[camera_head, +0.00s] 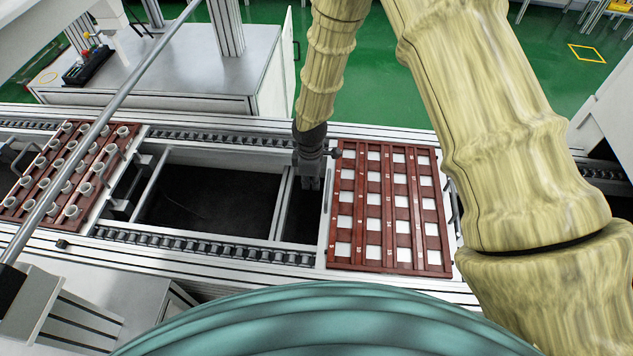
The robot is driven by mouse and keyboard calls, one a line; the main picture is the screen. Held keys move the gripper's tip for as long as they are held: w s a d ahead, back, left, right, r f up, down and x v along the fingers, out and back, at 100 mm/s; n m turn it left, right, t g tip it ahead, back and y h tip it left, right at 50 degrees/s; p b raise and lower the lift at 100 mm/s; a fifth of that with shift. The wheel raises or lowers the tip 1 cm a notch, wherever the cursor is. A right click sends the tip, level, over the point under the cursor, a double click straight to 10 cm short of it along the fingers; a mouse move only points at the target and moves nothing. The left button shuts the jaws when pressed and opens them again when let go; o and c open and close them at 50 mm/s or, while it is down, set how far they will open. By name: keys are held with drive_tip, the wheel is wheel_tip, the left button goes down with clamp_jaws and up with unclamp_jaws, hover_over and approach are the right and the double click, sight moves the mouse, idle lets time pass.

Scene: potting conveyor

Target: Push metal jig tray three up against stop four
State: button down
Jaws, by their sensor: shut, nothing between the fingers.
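A red-brown jig tray (346,238) with rows of white squares lies on the conveyor right of the middle. Its metal edge faces left. My gripper (309,184) points down just left of this tray, over the dark gap in the conveyor. It is shut and empty. I cannot tell whether it touches the tray's edge. A second red-brown tray (32,217) holding several white cups lies at the far left.
Between the trays the conveyor is open over a dark recess (215,200), with chain rails (200,248) in front and behind. A grey metal rod (110,112) crosses the left side. A workbench (180,78) stands behind. My arm covers the upper right.

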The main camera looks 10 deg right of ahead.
wheel_tip(320, 180, up, 10)
drive_tip(key=a+b, duration=0.2)
drive_tip(key=b, duration=0.1)
drive_tip(key=shift+w, duration=0.3)
